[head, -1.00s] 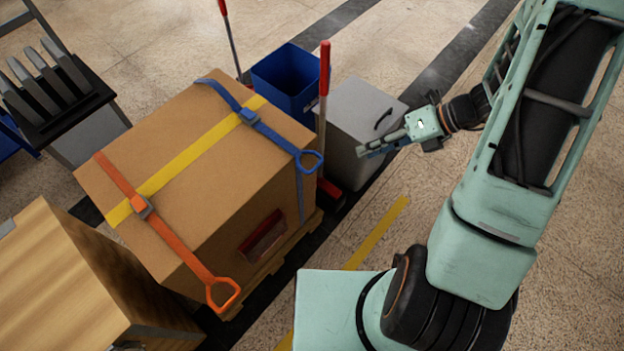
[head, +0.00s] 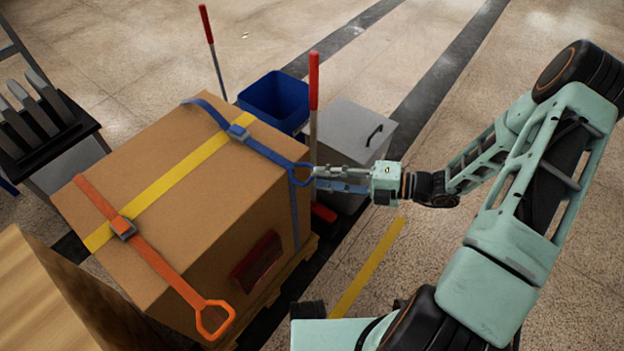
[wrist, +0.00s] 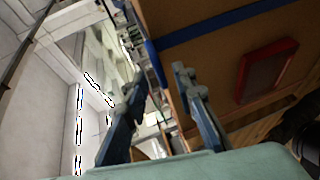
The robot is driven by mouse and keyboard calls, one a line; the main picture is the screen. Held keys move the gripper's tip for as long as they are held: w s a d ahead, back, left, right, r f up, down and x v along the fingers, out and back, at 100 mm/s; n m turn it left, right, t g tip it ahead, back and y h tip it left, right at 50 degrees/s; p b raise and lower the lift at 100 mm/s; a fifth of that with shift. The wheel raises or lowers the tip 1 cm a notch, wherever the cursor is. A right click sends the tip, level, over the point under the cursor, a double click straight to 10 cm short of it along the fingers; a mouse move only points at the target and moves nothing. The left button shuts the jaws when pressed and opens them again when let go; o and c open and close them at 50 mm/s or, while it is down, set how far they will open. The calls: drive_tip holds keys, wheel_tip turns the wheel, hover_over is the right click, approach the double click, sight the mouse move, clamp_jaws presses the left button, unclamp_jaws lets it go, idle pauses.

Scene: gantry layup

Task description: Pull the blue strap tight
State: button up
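Blue strap (wrist: 215,27) shows there beyond the fingertips, along the box.
The cardboard box (head: 190,220) stands on a wooden pallet. An orange strap (head: 165,265) and yellow band (head: 170,180) also cross it. A red-topped pole (head: 314,85), blue bin (head: 272,98) and grey lidded bin (head: 352,135) stand close behind my gripper. Floor at right is open.

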sight(314, 178)
drive_tip(key=shift+x, duration=1.8)
clamp_jaws()
drive_tip(key=shift+s+d, duration=0.1)
